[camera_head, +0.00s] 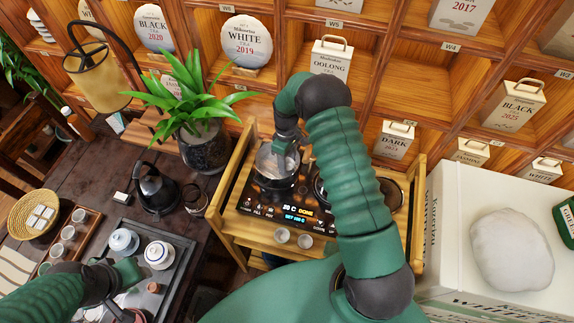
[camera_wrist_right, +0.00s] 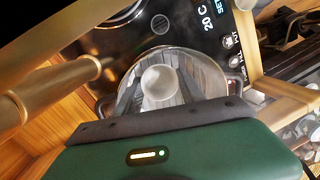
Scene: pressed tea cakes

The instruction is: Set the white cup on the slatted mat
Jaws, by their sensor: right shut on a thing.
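My right gripper (camera_head: 281,150) reaches down into a clear round pot (camera_head: 264,176) on the black cooktop. In the right wrist view its dark fingers (camera_wrist_right: 158,92) are shut on a small white cup (camera_wrist_right: 160,80) inside the pot (camera_wrist_right: 213,72). The cup's exact tilt is hard to tell. A pale striped mat (camera_head: 14,270), which looks like the slatted mat, lies at the far left of the dark table. My left gripper (camera_head: 138,277) is low over the grey tea tray; its fingers are too small to read.
Two small cups (camera_head: 282,235) stand at the cooktop's front edge. A black kettle (camera_head: 156,188), a potted plant (camera_head: 205,150) and a grey tray (camera_head: 183,262) with white lidded pots (camera_head: 159,254) lie between cooktop and mat. A wooden tray (camera_head: 92,222) holds several cups.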

